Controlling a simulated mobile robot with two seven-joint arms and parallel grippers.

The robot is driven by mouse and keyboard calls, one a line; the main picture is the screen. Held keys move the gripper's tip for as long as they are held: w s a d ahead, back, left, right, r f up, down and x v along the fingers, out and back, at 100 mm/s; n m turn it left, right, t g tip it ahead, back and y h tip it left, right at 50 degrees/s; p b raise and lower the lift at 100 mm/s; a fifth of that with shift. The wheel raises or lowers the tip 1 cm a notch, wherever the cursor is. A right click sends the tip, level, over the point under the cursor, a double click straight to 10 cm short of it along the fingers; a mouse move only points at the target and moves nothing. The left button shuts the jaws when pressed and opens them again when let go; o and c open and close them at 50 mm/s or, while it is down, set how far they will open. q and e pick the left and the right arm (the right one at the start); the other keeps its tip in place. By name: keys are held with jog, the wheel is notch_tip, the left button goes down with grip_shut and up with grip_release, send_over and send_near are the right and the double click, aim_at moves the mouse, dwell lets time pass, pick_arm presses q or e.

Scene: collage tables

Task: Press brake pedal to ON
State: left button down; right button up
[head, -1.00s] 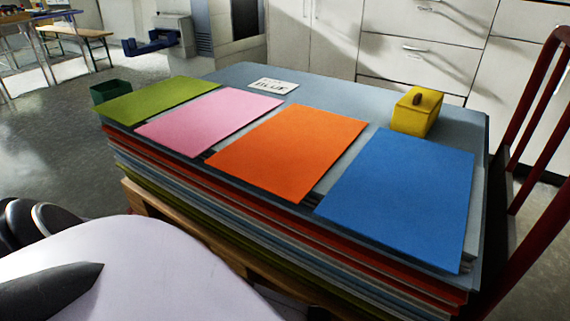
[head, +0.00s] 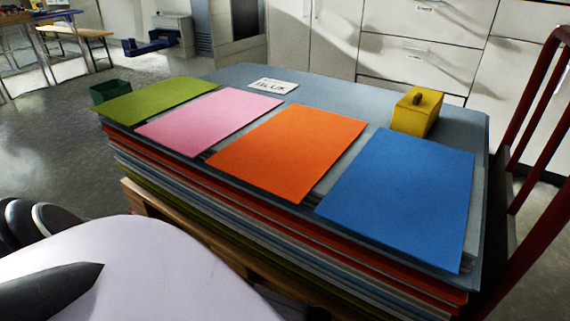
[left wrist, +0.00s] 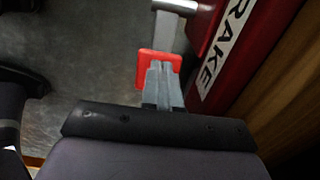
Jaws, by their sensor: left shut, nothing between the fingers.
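The red brake pedal (left wrist: 145,64) shows in the left wrist view, on a grey metal lever (left wrist: 168,32). My left gripper (left wrist: 160,68) is shut and empty. Its fingertips overlap the pedal's face in the picture and partly hide it; I cannot tell whether they touch. A white label (left wrist: 222,46) with black letters, of which "RAKE" can be read, is on a red panel (left wrist: 199,24) right of the pedal. Neither the pedal nor my left gripper shows in the head view. My right gripper is in neither view.
In the head view, a stack of boards (head: 330,90) carries green (head: 158,101), pink (head: 210,120), orange (head: 288,150) and blue (head: 398,195) sheets and a yellow box (head: 415,113). A red-framed rail (head: 528,120) stands at right. Wood (left wrist: 290,75) lies right of the panel.

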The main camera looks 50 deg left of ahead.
pick_arm(q)
jog(key=shift+f+b, duration=0.85)
jog(key=shift+f, duration=0.25)
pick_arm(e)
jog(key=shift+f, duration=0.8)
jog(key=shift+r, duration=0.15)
pick_arm(q)
jog(key=shift+a, duration=0.1)
jog(key=shift+r+p, duration=0.35)
notch_tip(320, 180, up, 2)
jog(key=shift+r+p, duration=0.1)
jog(key=shift+p, duration=1.1)
notch_tip(320, 180, up, 4)
jog(key=p, duration=0.4)
jog(key=shift+r+p, duration=0.15)
jog(key=shift+p, duration=0.15)
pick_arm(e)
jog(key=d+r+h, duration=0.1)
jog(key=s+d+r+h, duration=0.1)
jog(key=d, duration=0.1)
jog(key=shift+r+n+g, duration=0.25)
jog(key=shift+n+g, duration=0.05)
pick_arm(q)
jog(key=shift+s, duration=0.1)
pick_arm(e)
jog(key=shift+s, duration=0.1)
